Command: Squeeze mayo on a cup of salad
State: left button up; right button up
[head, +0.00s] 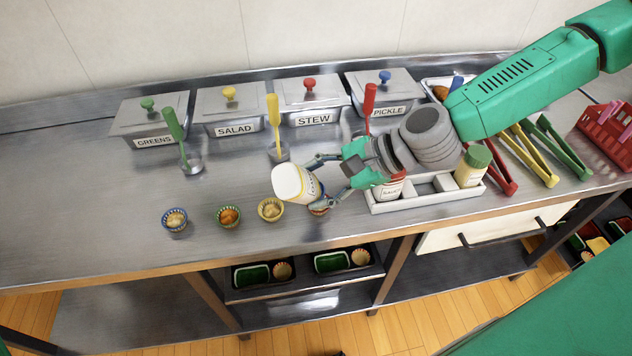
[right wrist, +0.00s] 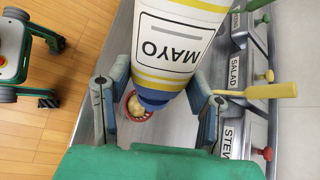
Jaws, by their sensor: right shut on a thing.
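My right gripper (head: 322,182) is shut on the mayo bottle (head: 291,183), which is tilted, with its white base toward the camera. In the right wrist view my right gripper (right wrist: 158,98) has a finger on each side of the bottle (right wrist: 172,45), and its blue cap points down close to a red cup (right wrist: 134,104) with pale yellow food. The red cup is mostly hidden in the head view (head: 319,210). Beside it stand a yellow cup (head: 271,210), a green cup (head: 228,217) and a blue cup (head: 175,220). My left gripper is not in view.
Lidded bins for greens (head: 150,117), salad (head: 232,108), stew (head: 311,100) and pickle (head: 383,92) stand at the back. A grey caddy (head: 425,198) holds other bottles, and tongs (head: 535,153) lie right. The counter's left side is clear.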

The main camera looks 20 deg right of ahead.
jog(key=shift+w+a, duration=0.3)
jog(key=shift+a, duration=0.05)
jog(key=shift+s+d, duration=0.1)
jog(key=shift+d, duration=0.05)
jog(key=shift+s+d, duration=0.35)
jog(key=shift+s, duration=0.3)
jog(key=o, duration=0.6)
jog(key=shift+c, duration=0.4)
jog(key=shift+r, duration=0.15)
notch_tip(320, 180, up, 7)
jog(key=p, duration=0.6)
jog(key=shift+p, duration=0.35)
